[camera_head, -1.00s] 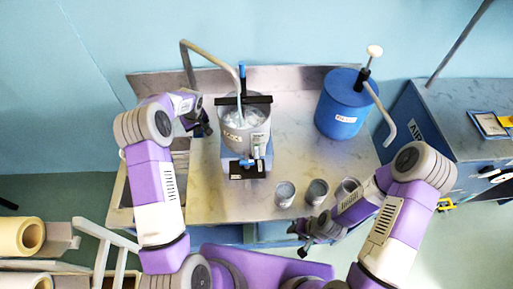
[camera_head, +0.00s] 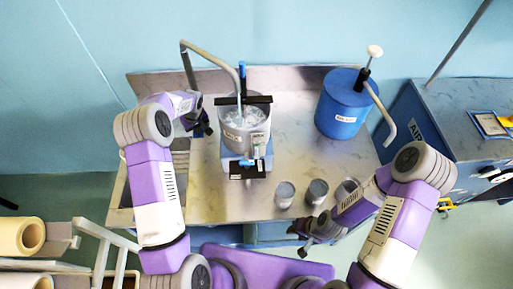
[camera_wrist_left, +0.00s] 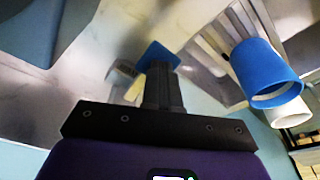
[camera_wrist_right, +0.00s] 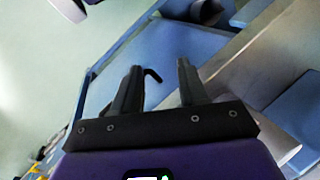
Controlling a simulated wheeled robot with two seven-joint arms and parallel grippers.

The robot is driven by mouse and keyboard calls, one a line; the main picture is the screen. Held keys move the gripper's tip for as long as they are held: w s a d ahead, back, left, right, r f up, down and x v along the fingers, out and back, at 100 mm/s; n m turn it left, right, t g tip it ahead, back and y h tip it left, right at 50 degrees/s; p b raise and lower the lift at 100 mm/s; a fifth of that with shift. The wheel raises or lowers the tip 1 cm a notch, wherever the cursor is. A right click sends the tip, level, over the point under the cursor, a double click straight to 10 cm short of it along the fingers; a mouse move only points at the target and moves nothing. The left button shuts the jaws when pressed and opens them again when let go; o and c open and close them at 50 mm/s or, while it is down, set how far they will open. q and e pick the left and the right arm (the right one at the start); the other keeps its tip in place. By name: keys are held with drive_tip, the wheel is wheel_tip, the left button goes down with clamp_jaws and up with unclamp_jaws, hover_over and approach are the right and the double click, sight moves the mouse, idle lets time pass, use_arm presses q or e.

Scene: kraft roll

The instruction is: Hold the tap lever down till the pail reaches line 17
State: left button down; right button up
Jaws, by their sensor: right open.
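The grey pail (camera_head: 232,141) stands on a stand at the middle of the bench, with bubbling pale water inside. A bent grey pipe (camera_head: 212,51) arches over to it from the left. A blue-topped upright piece (camera_head: 242,72) and a black bar (camera_head: 258,99) are at the pail's back rim. Line numbers are too small to read. My left gripper (camera_head: 206,130) is left of the pail; in the left wrist view its fingers (camera_wrist_left: 161,72) are together, beside a blue piece (camera_wrist_left: 156,52). I cannot make out the tap lever for certain. My right gripper (camera_head: 304,241) is open and empty at the bench's front edge.
Several grey cups, one of them nearest the pail (camera_head: 284,194), stand along the bench front. A blue drum (camera_head: 340,112) with a pump stands back right. A side bench (camera_head: 457,111) is at far right. Paper rolls (camera_head: 22,237) lie lower left.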

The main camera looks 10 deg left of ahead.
use_arm(q)
wheel_tip(320, 180, up, 8)
drive_tip(key=p, duration=0.3)
drive_tip(key=shift+f, duration=0.25)
idle(0.3)
